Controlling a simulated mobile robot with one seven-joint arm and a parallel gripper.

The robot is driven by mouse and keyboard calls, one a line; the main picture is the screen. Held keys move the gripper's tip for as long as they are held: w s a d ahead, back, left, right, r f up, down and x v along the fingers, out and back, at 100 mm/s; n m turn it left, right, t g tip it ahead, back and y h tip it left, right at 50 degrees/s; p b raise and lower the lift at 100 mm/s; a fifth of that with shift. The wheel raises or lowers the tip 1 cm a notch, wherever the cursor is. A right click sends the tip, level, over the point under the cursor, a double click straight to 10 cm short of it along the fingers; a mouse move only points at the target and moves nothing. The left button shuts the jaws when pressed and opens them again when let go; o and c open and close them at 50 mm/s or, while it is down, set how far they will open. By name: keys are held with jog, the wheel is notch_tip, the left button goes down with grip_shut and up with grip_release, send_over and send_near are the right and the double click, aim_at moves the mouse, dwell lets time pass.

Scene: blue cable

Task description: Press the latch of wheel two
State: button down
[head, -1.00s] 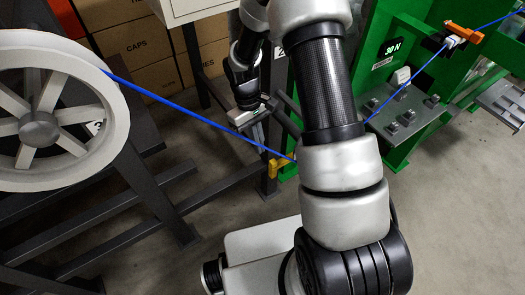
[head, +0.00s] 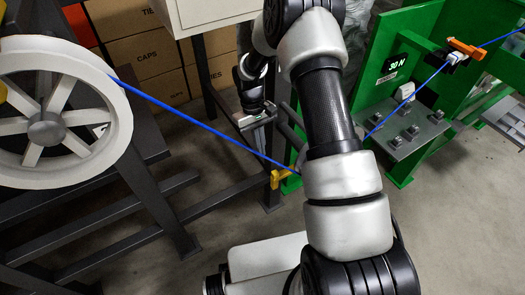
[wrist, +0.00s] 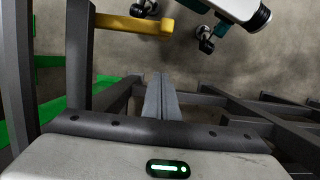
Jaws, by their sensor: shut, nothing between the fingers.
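My gripper (head: 262,116) is small and partly dark in the head view, left of my arm. In the wrist view its fingers (wrist: 161,82) are together with nothing between them. A yellow piece (head: 283,179) sits on a dark frame below my gripper, close to the blue cable (head: 195,119). A yellow bar (wrist: 130,22) shows at the top of the wrist view, ahead and left of the fingers and apart from them. I cannot tell if either is the latch of wheel two. A white spoked wheel (head: 122,120) stands at the left; I cannot read its number.
Dark frame beams (head: 140,180) lie under the wheel and around my fingers. Boxes (head: 150,65) stand behind. Bare floor (head: 450,220) is at lower right.

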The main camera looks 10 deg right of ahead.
aim_at(273, 178)
jog(key=s+d+f+b, duration=0.1)
jog(key=s+f, duration=0.4)
jog(key=f, duration=0.2)
jog(key=shift+s+d, duration=0.25)
jog(key=shift+d, duration=0.15)
jog(key=shift+s+d+n+h, duration=0.2)
jog(key=shift+s+n, duration=0.6)
jog(key=shift+s, duration=0.15)
jog(key=shift+s+d+n+h, duration=0.2)
jog(key=shift+s+n, duration=0.6)
jog(key=shift+s, duration=0.15)
